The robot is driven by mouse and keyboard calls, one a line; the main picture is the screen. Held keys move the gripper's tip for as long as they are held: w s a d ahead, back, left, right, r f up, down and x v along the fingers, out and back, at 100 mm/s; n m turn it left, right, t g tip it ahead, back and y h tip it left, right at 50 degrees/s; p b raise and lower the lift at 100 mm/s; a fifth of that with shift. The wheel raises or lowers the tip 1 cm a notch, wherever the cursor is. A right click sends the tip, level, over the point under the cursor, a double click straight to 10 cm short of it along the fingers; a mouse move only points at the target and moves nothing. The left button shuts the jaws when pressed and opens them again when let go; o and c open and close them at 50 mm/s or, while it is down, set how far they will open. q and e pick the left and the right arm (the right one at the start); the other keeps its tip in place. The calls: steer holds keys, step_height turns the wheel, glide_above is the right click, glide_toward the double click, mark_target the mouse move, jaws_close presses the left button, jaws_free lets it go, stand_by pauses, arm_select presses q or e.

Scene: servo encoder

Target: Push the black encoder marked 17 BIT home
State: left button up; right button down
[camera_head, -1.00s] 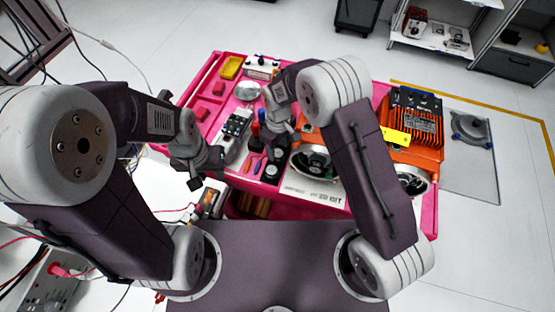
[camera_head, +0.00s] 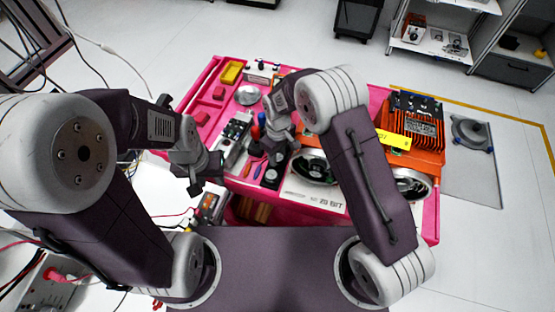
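My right gripper (camera_head: 281,147) points down over the middle of the pink workbench, close to a black block with round parts (camera_head: 272,172). Its fingertips are too small and dark to tell whether they are open or shut. A white plate (camera_head: 314,198) near the front edge carries "20 BIT" lettering and a round metal motor part (camera_head: 316,167). I cannot read a 17 BIT marking anywhere; the black encoder may be hidden by my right gripper and arm. My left gripper (camera_head: 203,187) hangs beside the bench's front left edge, apart from the objects; its opening is unclear.
The pink bench (camera_head: 205,72) is crowded. A grey device (camera_head: 235,131) and screwdrivers stand left of my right gripper. Orange finned machinery (camera_head: 415,122) with a yellow label stands at the right. A yellow box (camera_head: 231,72) lies at the back left.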

mark_target(278, 157)
steer(key=shift+r+p, duration=3.05)
steer(key=shift+r, duration=0.55)
steer(key=shift+f, duration=0.1)
